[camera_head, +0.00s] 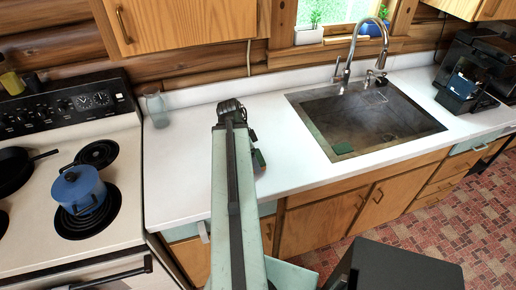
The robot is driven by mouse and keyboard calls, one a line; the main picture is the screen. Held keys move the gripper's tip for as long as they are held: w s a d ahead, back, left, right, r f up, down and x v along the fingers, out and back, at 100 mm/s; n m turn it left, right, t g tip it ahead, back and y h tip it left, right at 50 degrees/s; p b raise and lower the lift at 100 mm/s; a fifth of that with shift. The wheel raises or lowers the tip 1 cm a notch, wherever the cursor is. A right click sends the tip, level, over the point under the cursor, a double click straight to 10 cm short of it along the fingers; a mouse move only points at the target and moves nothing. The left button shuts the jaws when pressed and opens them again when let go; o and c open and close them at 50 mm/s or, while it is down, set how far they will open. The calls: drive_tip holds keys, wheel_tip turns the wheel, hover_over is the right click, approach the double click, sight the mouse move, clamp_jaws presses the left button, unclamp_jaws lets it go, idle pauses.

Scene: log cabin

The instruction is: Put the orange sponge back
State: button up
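I cannot make out an orange sponge in this view. My arm reaches up over the white counter (185,150), left of the sink. My gripper (257,156) is small and dark at its far end, above the counter, partly hidden behind the arm. I cannot tell whether it is open or shut, or whether the dark green patch there is part of it. The grey sink (365,110) has a curved metal faucet (352,45) behind it. A small flat green piece (343,148) lies at the sink's front left corner.
A stove (120,215) with a blue pot (77,188) and a dark pan (14,168) stands at left. A clear glass (156,110) stands at the counter's left back. A black appliance (475,70) is at right. Brick-patterned floor (450,225) is open at lower right.

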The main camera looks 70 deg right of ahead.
drive_tip(key=o, duration=1.2)
drive_tip(key=shift+s, duration=0.1)
drive_tip(key=shift+c, duration=0.2)
drive_tip(key=p+v, duration=1.1)
drive_tip(key=v, duration=0.1)
drive_tip(key=shift+r, duration=0.1)
